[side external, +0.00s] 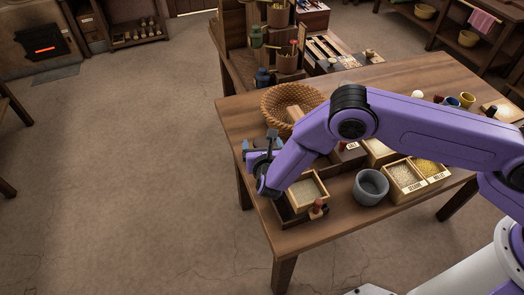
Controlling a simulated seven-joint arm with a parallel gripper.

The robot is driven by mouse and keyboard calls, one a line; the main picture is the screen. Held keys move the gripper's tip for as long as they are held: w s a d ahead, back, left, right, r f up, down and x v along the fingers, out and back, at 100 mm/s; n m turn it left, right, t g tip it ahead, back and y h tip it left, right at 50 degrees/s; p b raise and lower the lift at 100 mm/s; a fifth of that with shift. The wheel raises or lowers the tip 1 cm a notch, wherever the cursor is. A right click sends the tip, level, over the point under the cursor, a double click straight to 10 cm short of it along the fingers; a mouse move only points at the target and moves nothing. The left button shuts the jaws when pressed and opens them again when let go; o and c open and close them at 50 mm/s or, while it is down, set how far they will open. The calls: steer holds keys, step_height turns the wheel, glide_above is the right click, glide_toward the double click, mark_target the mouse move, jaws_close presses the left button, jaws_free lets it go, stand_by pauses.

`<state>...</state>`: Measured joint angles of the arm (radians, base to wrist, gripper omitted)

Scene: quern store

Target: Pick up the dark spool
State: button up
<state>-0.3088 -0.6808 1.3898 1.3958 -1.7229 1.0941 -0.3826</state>
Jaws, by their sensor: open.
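My gripper (262,158) is at the left end of the table, at the end of my bent purple arm. It is open. It is small in the view and partly hidden by my wrist, and I see nothing held in it. I cannot pick out the dark spool with certainty. A small dark item with a red top (316,209) stands near the front edge of the wooden table (340,236), to the right of and nearer than my gripper. Blue pieces (249,145) show beside my gripper; their shape is unclear.
A woven basket (283,100) stands behind my gripper. A wooden box of pale grain (307,191), a grey stone bowl (370,187) and labelled boxes of sesame (404,180) and millet (431,170) line the front. Small cups (466,100) stand at the back right. My arm hides the table's middle.

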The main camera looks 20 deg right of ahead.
mark_target(261, 140)
steer(key=shift+x, duration=1.9)
steer(key=c, duration=1.2)
steer(key=shift+o, duration=0.2)
